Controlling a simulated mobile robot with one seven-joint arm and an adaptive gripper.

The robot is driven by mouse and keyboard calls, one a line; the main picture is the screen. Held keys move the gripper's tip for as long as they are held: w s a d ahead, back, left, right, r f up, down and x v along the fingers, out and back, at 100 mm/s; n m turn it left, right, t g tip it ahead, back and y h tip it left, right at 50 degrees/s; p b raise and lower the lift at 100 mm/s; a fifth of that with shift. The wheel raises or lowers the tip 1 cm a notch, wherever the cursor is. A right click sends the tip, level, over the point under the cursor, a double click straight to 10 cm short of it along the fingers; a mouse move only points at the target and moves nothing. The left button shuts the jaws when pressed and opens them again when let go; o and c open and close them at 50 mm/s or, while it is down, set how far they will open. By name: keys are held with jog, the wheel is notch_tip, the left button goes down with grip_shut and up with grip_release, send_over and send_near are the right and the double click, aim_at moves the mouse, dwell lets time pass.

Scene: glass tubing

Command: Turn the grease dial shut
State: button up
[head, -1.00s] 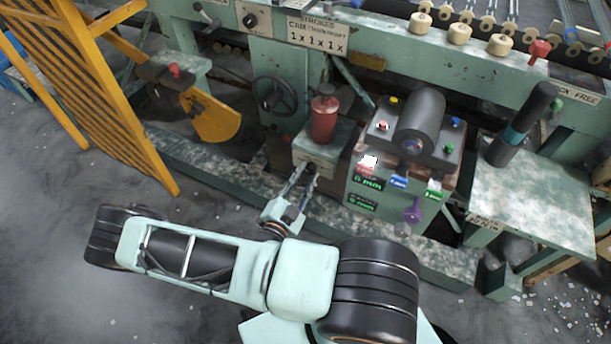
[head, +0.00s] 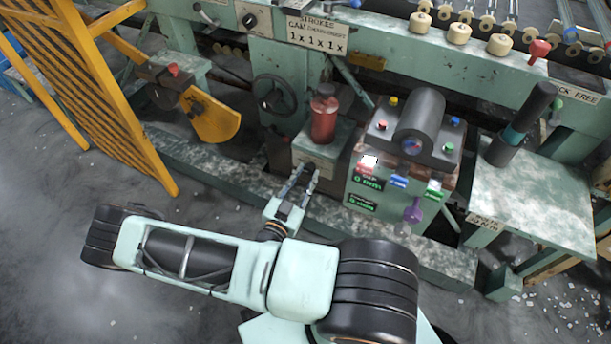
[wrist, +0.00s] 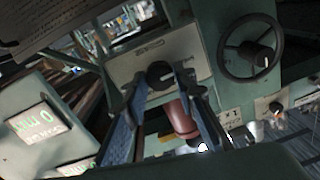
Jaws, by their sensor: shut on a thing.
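The grease dial (wrist: 160,75) is a small black knob on a pale plate with small lettering, on the front of the box under a red bottle (head: 324,115). In the wrist view it sits between the tips of my gripper (wrist: 161,78), with one blue-padded finger on each side. My gripper (head: 306,170) reaches up to the box front in the head view, and its fingers are shut on the dial. The dial itself is mostly hidden there by the fingers. I cannot read the dial's setting. The red bottle also shows in the wrist view (wrist: 181,118).
A control box (head: 382,200) with lit displays and coloured buttons stands right of the gripper. A handwheel (head: 274,95) is behind on the left. A yellow guard (head: 95,90) stands at far left. Open floor (head: 60,240) lies at lower left.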

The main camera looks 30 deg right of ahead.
jog(key=o, duration=1.2)
jog(key=shift+c, duration=0.2)
jog(key=shift+r, duration=0.1)
notch_tip(320, 180, up, 10)
